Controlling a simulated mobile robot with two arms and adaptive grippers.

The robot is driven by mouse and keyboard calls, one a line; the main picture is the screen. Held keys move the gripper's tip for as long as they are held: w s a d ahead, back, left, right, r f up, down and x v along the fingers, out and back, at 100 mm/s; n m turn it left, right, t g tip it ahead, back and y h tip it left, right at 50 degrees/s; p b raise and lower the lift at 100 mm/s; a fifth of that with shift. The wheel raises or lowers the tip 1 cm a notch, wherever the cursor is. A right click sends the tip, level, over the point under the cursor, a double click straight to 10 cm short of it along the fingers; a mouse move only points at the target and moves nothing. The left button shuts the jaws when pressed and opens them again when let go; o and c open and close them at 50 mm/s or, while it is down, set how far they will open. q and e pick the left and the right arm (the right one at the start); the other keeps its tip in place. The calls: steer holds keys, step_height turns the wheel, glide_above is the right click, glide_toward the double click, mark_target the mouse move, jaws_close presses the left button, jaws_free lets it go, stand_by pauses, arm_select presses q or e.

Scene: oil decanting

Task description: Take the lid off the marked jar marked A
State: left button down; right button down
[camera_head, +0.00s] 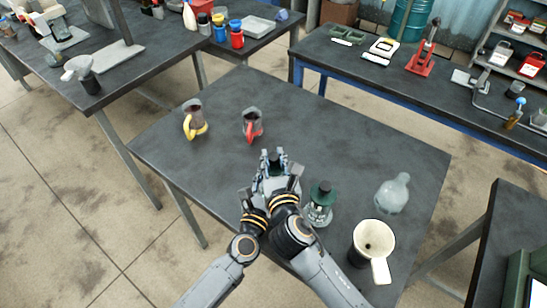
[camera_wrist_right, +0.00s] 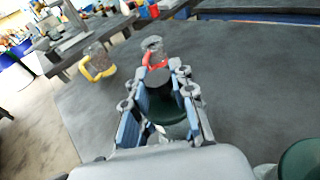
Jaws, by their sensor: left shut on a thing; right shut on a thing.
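A glass jar with a dark green lid (camera_head: 276,171) is between my two grippers. Its body is mostly hidden by them. My right gripper (camera_head: 273,158) is closed around the lid; the right wrist view shows the fingers (camera_wrist_right: 163,88) on both sides of the dark green lid (camera_wrist_right: 160,106). My left gripper (camera_head: 266,186) is close against the jar, low beside the right one, and seems shut on the jar body; its fingers are partly hidden. A second glass jar with a green lid (camera_head: 320,199) stands just to the right. No letter is readable on either jar.
A glass jug with a yellow handle (camera_head: 194,119) and one with a red handle (camera_head: 252,125) stand farther back. A clear bottle (camera_head: 393,193) and a cream pitcher (camera_head: 373,243) stand on the right. The table's (camera_head: 330,135) back middle is clear.

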mark_target(273, 156)
steer(key=shift+r, duration=0.1)
stand_by(0.3)
steer(key=shift+r, duration=1)
steer(key=shift+r, duration=2.05)
arm_select(q)
steer(key=c, duration=0.6)
jaws_free()
steer(key=v, duration=1.2)
